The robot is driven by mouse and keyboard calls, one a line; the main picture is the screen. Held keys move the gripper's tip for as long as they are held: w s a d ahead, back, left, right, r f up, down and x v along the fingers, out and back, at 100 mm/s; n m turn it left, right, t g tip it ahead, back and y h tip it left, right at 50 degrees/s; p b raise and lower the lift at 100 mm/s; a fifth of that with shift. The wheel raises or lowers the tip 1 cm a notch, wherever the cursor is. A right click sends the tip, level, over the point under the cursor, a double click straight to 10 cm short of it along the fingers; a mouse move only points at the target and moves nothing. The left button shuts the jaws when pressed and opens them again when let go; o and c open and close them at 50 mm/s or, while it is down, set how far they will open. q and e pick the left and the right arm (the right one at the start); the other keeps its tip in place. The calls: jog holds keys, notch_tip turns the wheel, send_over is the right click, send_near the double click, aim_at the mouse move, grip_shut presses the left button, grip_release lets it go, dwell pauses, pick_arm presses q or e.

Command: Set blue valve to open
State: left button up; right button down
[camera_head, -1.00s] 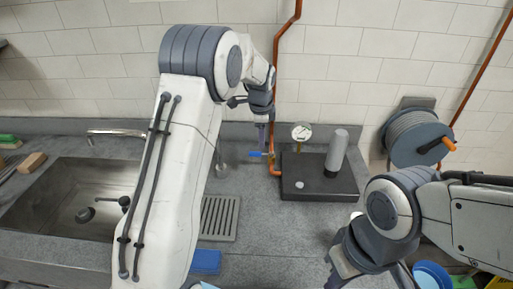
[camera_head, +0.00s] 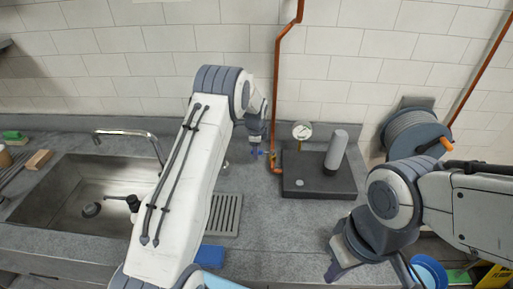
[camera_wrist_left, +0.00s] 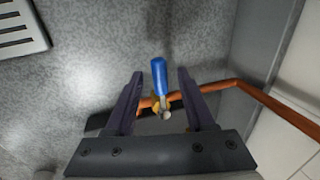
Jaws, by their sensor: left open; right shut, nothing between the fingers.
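The blue valve shows in the left wrist view as a blue lever handle (camera_wrist_left: 159,77) on a brass body (camera_wrist_left: 160,103), mounted on a copper pipe (camera_wrist_left: 215,87). The handle points across the pipe. My left gripper (camera_wrist_left: 160,74) is open, with one finger on each side of the handle and visible gaps between. In the head view, my left gripper (camera_head: 262,152) is down at the pipe by the back wall and mostly covers the valve. My right gripper (camera_head: 342,272) is at the lower right, away from the valve; its fingertips are partly hidden.
A dark block (camera_head: 318,183) with a pressure gauge (camera_head: 302,131) and grey cylinder (camera_head: 336,151) stands right of the valve. A sink (camera_head: 60,200) with a faucet (camera_head: 125,133) is left. A hose reel (camera_head: 415,135) hangs right. A drain grate (camera_head: 224,214) lies in front.

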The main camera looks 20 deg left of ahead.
pick_arm(q)
grip_shut()
dwell(1.4)
